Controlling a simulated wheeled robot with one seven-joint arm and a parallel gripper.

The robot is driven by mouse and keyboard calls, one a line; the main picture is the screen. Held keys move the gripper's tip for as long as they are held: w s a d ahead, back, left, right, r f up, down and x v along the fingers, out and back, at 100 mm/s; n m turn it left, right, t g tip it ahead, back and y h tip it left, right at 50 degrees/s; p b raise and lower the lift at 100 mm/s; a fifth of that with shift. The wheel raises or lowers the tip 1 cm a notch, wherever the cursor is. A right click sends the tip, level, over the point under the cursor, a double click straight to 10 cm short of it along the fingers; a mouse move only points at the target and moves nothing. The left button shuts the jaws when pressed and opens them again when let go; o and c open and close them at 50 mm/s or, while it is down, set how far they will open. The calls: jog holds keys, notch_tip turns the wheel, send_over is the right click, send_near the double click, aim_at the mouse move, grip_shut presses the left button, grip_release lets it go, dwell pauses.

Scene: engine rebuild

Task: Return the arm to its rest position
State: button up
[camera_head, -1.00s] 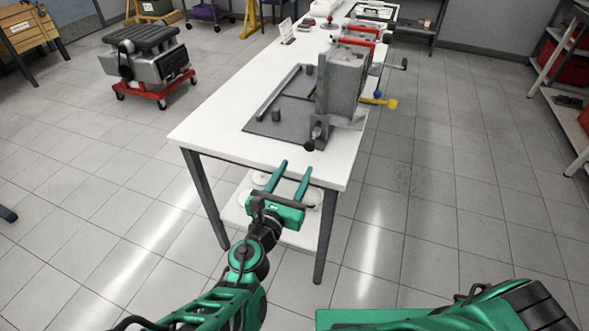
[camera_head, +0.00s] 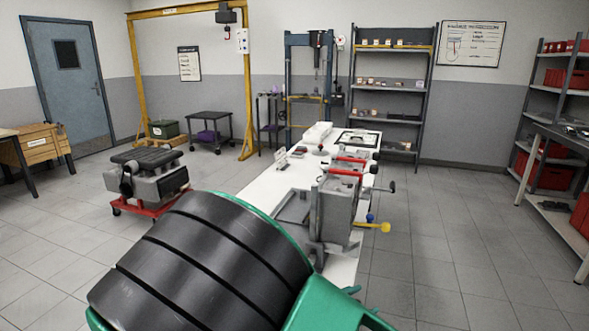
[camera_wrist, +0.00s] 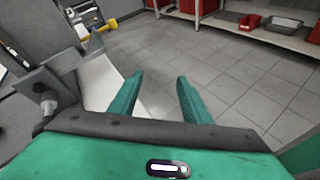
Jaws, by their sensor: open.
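My gripper (camera_wrist: 160,82) is open and empty in the wrist view. Its two green fingers stand apart, with grey tiled floor and the white table edge beyond them. In the head view, my green and black arm (camera_head: 205,265) fills the lower left and middle, close to the camera, and hides the near part of the table. A small green piece at the arm's right may be a fingertip; the rest of the gripper is hidden there.
The white table (camera_head: 258,197) runs away from me, carrying a grey engine block (camera_head: 335,208) close to my arm. A yellow-ended rod (camera_head: 376,227) juts out at its right. An engine on a red dolly (camera_head: 150,208) stands left. Floor at the right is clear.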

jog(key=s+d+r+m+g+y, duration=0.1)
jog(key=s+d+m+g+y, duration=0.1)
jog(key=s+d+m+g, duration=0.45)
jog(key=s+d+r+m+g+y, duration=0.25)
jog(key=d+m, duration=0.55)
jog(key=d, duration=0.4)
jog(key=s+d+r+m+y, duration=0.3)
jog(key=s+r+m, duration=0.2)
jog(key=s+m, duration=0.2)
jog(key=s+d+r+m+y, duration=0.3)
jog(key=s+r+m, duration=0.2)
jog(key=s, duration=0.5)
jog(key=shift+s+m, duration=0.15)
jog(key=shift+m, duration=0.8)
jog(key=shift+w+f, duration=0.3)
jog(key=shift+w, duration=0.3)
